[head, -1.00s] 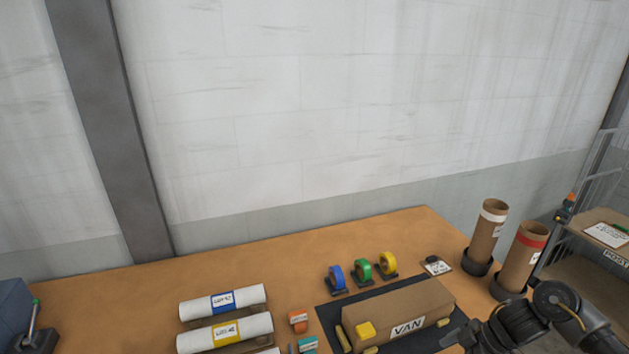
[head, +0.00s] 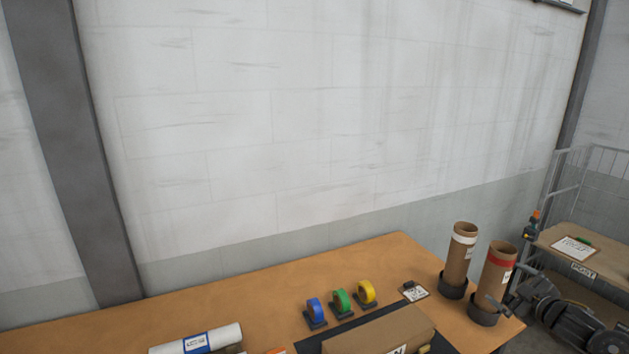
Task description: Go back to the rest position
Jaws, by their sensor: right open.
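My right gripper (head: 499,304) is at the lower right of the head view, open, with nothing seen between its fingers. It shows in front of the base of the red-banded cardboard tube (head: 494,275); whether it touches the tube cannot be told. A second cardboard tube with a white band (head: 459,258) stands upright in a black holder to its left. My left gripper is not in view.
The wooden table (head: 250,297) holds a cardboard box (head: 385,332), blue (head: 315,309), green (head: 341,301) and yellow (head: 366,292) tape rolls, a small card (head: 415,292) and a white roll (head: 197,340). A shelf cart (head: 585,258) stands at the right.

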